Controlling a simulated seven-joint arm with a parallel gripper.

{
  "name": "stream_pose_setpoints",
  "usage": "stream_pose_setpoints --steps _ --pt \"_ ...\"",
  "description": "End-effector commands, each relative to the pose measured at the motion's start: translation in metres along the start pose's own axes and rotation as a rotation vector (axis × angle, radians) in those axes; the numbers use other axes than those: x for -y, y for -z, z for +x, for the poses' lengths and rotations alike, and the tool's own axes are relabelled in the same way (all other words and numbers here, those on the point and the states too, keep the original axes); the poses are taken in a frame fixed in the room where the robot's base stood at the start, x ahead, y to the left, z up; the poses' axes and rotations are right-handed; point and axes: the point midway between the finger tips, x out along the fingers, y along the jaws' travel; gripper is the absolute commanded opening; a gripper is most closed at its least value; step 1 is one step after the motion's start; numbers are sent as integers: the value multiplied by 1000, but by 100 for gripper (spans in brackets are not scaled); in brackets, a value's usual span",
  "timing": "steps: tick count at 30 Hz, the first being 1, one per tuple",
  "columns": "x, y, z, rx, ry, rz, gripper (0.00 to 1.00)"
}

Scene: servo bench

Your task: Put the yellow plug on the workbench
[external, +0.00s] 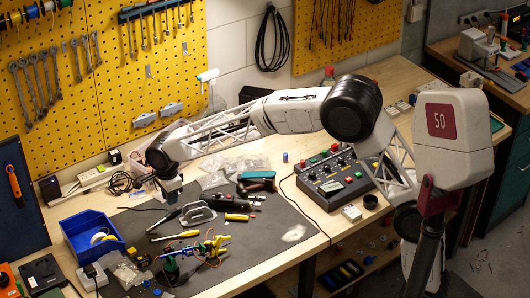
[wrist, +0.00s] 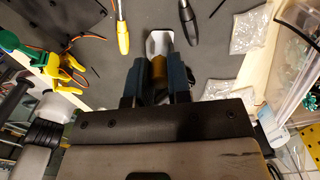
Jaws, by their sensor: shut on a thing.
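My gripper (external: 172,189) hangs over the back left of the dark mat on the workbench (external: 345,223). In the wrist view my gripper (wrist: 160,82) is shut, with a yellow-brown piece (wrist: 159,67) between its two dark fingers. This looks like the yellow plug, mostly hidden by the fingers and in shadow. In the external view I cannot make the plug out.
A grey metal tool (external: 196,216) and a yellow-handled screwdriver (external: 176,236) lie on the mat near my gripper. A blue bin (external: 91,234) stands left, a green and yellow servo device (external: 200,250) in front. A control box (external: 335,178) stands right. Clear bags lie behind.

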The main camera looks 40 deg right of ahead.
Motion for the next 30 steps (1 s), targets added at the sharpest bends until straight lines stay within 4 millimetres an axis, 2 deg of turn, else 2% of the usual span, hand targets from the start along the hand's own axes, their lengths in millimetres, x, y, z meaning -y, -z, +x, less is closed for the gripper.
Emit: stream_pose_setpoints --steps 8,14,20,30 --pt "5 8 0 0 0 13 0" --pt "19 35 0 0 0 53 0" --pt "40 81 -1 0 0 122 0" --pt "74 173 -1 0 0 254 0"
